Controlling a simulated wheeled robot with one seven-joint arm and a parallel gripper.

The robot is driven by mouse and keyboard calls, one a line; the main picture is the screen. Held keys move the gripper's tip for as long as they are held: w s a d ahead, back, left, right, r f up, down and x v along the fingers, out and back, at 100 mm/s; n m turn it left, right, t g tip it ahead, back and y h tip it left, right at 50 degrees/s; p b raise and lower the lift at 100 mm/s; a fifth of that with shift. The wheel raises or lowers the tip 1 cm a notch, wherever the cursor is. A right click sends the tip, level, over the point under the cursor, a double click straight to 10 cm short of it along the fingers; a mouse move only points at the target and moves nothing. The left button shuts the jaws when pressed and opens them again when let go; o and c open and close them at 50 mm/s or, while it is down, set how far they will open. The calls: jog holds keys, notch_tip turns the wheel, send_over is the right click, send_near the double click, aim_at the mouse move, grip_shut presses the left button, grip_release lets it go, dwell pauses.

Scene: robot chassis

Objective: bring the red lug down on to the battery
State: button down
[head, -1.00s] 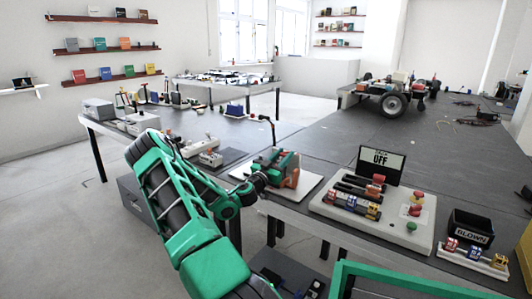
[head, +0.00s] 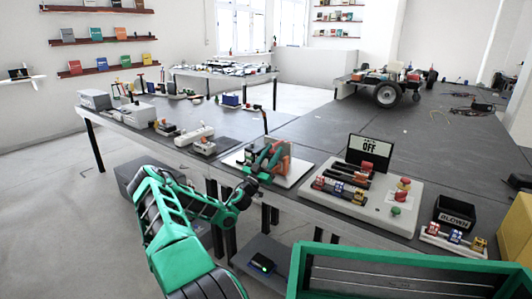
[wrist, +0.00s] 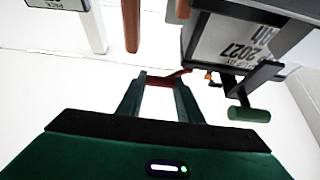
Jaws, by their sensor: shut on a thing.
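My gripper (wrist: 160,78) shows in the wrist view as two green fingers closed on a small red piece (wrist: 160,82), which looks like the red lug. The lug is small and partly hidden by the fingers. A dark box with an upside-down printed label (wrist: 232,38), possibly the battery, is at the upper right of the wrist view; I cannot tell whether the lug touches it. In the head view my gripper (head: 260,165) is at an orange-red upright piece (head: 286,158) on a white board (head: 300,175). The battery is not clear there.
Right of the board stands a pale fuse panel (head: 385,212) with an OFF sign (head: 371,150). A black BLOWN bin (head: 455,213) is farther right. A green cylinder (wrist: 249,114) and a reddish-brown bar (wrist: 131,25) show in the wrist view. Grey floor is free at the left.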

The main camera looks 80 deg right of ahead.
jog(key=shift+f, duration=0.25)
jog(key=c, duration=1.2)
grip_release()
jog(key=shift+r, duration=0.1)
jog(key=v, duration=1.1)
jog(key=shift+s, duration=0.1)
